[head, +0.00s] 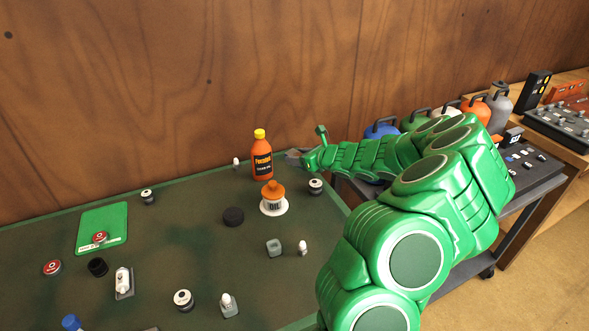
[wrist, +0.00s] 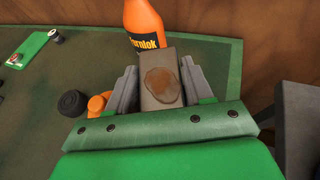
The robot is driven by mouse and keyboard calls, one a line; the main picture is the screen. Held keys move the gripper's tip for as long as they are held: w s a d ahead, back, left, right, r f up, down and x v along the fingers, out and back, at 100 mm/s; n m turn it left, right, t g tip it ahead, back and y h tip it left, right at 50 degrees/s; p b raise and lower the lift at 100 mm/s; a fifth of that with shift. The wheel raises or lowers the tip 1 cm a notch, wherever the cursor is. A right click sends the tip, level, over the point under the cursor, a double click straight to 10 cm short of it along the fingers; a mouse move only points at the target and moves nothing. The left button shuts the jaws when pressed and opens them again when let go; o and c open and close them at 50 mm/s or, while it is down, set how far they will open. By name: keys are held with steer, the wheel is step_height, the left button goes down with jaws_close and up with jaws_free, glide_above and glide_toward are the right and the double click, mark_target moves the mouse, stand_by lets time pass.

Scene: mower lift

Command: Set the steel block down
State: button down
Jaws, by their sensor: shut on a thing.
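My gripper (head: 298,157) is at the back right of the green bench top, just right of the orange bottle. In the wrist view its two grey jaws (wrist: 160,88) are closed on the sides of the steel block (wrist: 160,63). The block is grey with a brown, rust-like patch on its upper face. Its far end shows against the orange bottle (wrist: 142,28); I cannot tell whether they touch. The block's underside is hidden. In the head view the block is small and hard to separate from the jaws.
A black puck (head: 233,216), a small grey block (head: 274,248) and a green card (head: 102,228) lie on the bench (head: 190,258). A wooden wall (head: 180,90) rises behind. A dark cart (head: 520,175) stands right.

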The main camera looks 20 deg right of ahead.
mark_target(294, 168)
steer(key=shift+w+d+f, duration=0.25)
steer(key=shift+w+d, duration=0.1)
steer(key=shift+d, duration=0.05)
steer(key=w+d+f, duration=0.1)
steer(key=w+f, duration=0.1)
steer(key=w, duration=0.1)
steer(key=w+d+f, duration=0.1)
steer(key=w+f, duration=0.1)
steer(key=w, duration=0.1)
steer(key=w+d+f, duration=0.1)
steer(key=w+f, duration=0.1)
steer(key=w, duration=0.2)
steer(key=shift+f, duration=0.2)
steer(key=shift+w+d+f, duration=0.2)
steer(key=shift+w+f, duration=0.35)
steer(key=shift+f, duration=0.1)
steer(key=shift+w+d+f, duration=0.2)
steer(key=shift+w+f, duration=0.35)
steer(key=shift+f, duration=0.1)
steer(key=shift+w+f, duration=0.15)
steer(key=shift+f, duration=1.6)
steer(key=shift+f, duration=0.1)
steer(key=shift+c, duration=2.3)
jaws_free()
